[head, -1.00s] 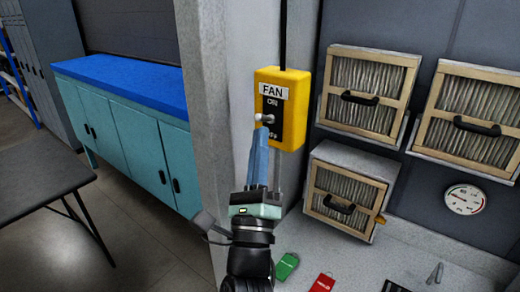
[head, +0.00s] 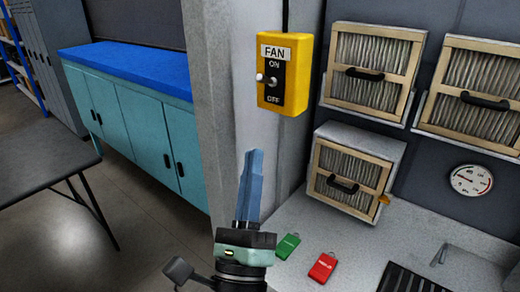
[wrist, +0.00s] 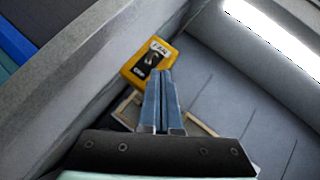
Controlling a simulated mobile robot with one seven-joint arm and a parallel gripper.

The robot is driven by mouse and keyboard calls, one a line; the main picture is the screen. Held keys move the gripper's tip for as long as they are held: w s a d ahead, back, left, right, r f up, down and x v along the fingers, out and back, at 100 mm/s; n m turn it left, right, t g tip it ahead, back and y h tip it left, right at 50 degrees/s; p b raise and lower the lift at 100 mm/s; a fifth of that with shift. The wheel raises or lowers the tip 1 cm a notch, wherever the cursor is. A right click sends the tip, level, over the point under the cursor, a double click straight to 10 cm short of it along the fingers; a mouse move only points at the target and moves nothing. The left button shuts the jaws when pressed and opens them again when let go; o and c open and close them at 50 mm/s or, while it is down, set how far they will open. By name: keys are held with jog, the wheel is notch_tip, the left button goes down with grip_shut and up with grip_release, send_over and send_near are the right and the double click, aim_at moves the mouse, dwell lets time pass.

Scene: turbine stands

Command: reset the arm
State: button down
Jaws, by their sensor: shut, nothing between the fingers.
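My gripper (head: 252,158) is in the lower middle of the head view, with its blue fingers together and pointing up. Nothing is between the fingers. It is below and apart from the yellow fan switch box (head: 302,72) on the grey pillar. The box has a toggle (head: 267,79) between the ON and OFF labels, its tip sticking out to the left. In the wrist view the closed fingertips (wrist: 166,73) overlap the lower edge of the yellow box (wrist: 140,77) in the picture.
Framed filters (head: 373,70) hang on the right wall, and one more filter unit (head: 350,178) stands on the grey counter. A green tag (head: 288,246) and a red tag (head: 322,267) lie near my gripper. A gauge (head: 471,180) is at right. A teal cabinet (head: 140,135) and dark table (head: 40,160) are left.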

jog(key=shift+s+a+f, duration=0.1)
jog(key=shift+s+f, duration=0.05)
jog(key=shift+s, duration=0.5)
